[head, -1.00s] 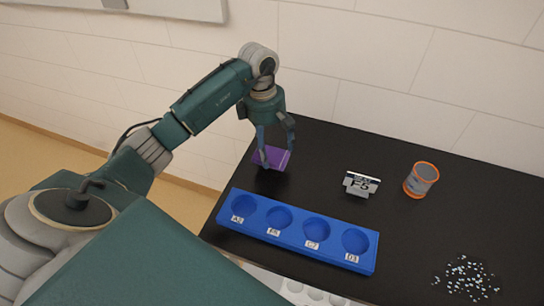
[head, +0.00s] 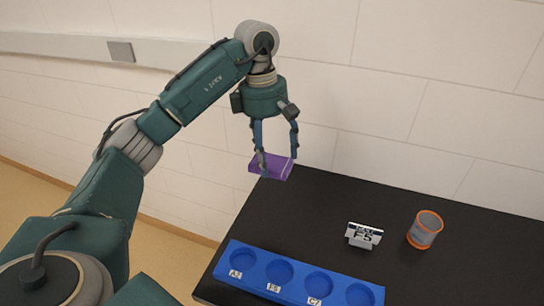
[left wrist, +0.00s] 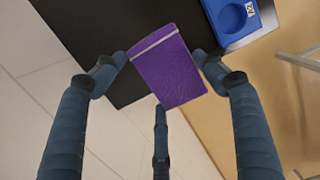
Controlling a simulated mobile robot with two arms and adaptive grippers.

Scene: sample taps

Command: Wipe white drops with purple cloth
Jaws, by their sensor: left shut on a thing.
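The purple cloth (head: 276,169) is a flat, folded-looking piece with a pale stripe near one end. My left gripper (head: 276,156) is shut on it and holds it over the far left corner of the black table (head: 310,210). In the left wrist view the cloth (left wrist: 168,72) lies between the fingers of my left gripper (left wrist: 163,62), with the table's edge behind it. The white drops are outside both present views. My right gripper is not in view.
A blue rack (head: 297,283) with round labelled wells lies at the table's front left. A wall runs along the table's back. The tabletop between cloth and sign is clear.

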